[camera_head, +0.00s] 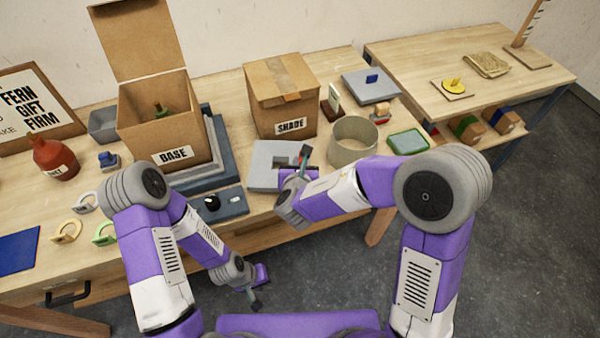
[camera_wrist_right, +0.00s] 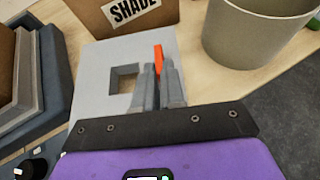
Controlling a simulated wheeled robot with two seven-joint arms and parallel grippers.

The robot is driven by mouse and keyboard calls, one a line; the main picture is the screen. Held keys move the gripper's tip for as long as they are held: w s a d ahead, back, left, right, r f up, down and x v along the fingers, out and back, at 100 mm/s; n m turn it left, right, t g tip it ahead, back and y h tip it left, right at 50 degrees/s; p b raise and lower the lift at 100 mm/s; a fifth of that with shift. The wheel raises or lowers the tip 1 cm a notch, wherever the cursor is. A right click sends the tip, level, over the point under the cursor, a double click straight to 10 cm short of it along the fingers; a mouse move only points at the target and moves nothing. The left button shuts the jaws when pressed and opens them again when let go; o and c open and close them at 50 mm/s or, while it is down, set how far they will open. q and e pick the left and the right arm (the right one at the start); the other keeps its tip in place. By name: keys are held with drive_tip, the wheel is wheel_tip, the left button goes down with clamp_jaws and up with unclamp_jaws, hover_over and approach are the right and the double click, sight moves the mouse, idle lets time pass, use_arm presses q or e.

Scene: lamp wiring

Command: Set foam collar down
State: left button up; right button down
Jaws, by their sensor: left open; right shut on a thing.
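The foam collar (camera_head: 265,175) is a flat grey square with a square hole, near the front edge of the bench in front of the SHADE box. It also shows in the right wrist view (camera_wrist_right: 98,70), lying level below the fingers; I cannot tell whether it touches the bench. My right gripper (camera_head: 303,158) is over the collar's right part. In the wrist view its fingers (camera_wrist_right: 162,85) are shut beside the hole, with an orange tab (camera_wrist_right: 158,58) at their tips. My left gripper (camera_head: 256,288) is open and empty, low in front of the bench.
The SHADE box (camera_head: 283,95) stands closed behind the collar, and the open BASE box (camera_head: 165,125) stands left on a blue-grey tray. A round beige drum (camera_head: 352,142) stands to the right. A dark control panel (camera_head: 220,203) lies left of the collar.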

wheel_tip(320, 180, down, 3)
drive_tip(key=shift+f+b, duration=0.15)
drive_tip(key=shift+b, duration=0.2)
drive_tip(key=shift+f, duration=0.15)
drive_tip(key=c, duration=1.2)
unclamp_jaws()
drive_tip(key=shift+r, duration=0.25)
drive_tip(key=p+v, duration=0.1)
drive_tip(key=v, duration=1.1)
drive_tip(key=shift+p, duration=0.35)
